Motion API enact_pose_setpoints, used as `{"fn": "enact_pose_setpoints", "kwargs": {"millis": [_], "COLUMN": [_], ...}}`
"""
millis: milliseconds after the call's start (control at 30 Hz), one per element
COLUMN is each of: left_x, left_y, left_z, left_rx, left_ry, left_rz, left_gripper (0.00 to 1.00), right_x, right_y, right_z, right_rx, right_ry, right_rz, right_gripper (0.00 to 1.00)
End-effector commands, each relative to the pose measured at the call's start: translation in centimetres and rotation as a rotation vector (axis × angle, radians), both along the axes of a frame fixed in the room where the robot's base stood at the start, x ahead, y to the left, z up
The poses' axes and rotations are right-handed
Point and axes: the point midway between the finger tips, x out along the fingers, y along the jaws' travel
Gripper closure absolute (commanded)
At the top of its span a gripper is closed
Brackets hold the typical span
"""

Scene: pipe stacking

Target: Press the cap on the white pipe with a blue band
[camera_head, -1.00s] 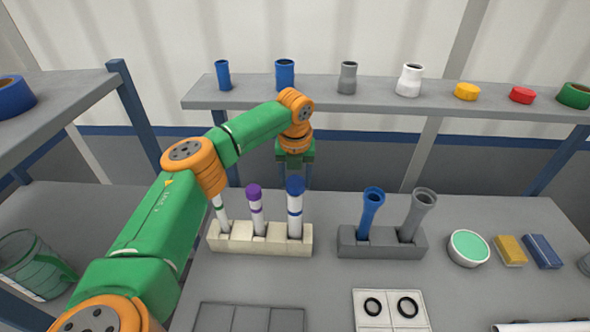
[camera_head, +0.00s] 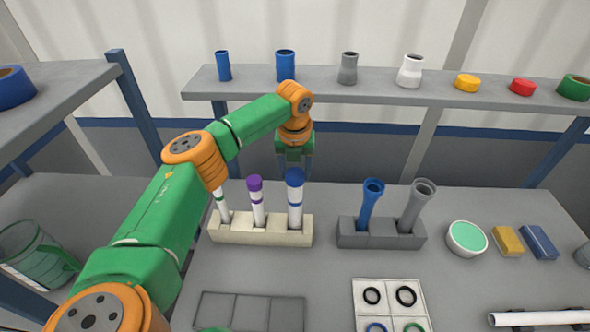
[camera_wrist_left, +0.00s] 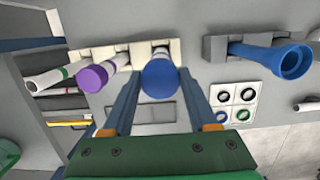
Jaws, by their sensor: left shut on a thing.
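The white pipe with a blue band (camera_head: 295,210) stands upright in the right slot of the beige rack (camera_head: 262,237). A blue cap (camera_head: 295,177) is on its top; the cap also shows in the left wrist view (camera_wrist_left: 160,79). My left gripper (camera_head: 298,172) is at the cap, partly hidden behind it. In the left wrist view its two fingers (camera_wrist_left: 159,84) lie on either side of the cap, shut on it. The seam between cap and pipe is too small to judge. My right gripper is not in view.
A purple-capped pipe (camera_head: 257,205) and a green-banded pipe (camera_head: 222,208) stand beside it. A grey rack (camera_head: 380,240) with blue and grey pipes is to the right. A shelf (camera_head: 440,92) with fittings and caps spans the back. A ring tray (camera_head: 388,292) lies in front.

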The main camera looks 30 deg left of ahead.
Motion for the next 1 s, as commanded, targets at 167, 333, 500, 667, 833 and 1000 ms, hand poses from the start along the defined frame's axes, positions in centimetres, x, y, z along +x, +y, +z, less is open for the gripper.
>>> {"fn": "enact_pose_setpoints", "kwargs": {"millis": [167, 333, 500, 667, 833, 1000], "left_x": [0.0, 0.0, 0.0, 0.0, 0.0, 0.0], "left_y": [0.0, 0.0, 0.0, 0.0, 0.0, 0.0], "left_z": [-0.2, -0.2, -0.4, -1.0, -1.4, -1.4], "left_rx": [0.000, 0.000, 0.000, -0.001, 0.000, 0.000], "left_ry": [0.000, 0.000, 0.001, 0.000, 0.000, 0.000], "left_rz": [0.000, 0.000, 0.000, 0.000, 0.000, 0.000], "left_gripper": [0.93, 0.93, 0.93, 0.93, 0.93, 0.93], "right_x": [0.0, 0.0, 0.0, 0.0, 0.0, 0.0], "right_y": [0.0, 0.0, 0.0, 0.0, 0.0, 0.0], "right_z": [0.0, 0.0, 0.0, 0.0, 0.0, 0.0], "right_rx": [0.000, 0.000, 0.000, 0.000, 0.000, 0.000], "right_ry": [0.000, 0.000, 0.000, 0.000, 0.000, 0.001], "right_rz": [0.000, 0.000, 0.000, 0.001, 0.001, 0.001], "right_gripper": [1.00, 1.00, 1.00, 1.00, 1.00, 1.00]}}
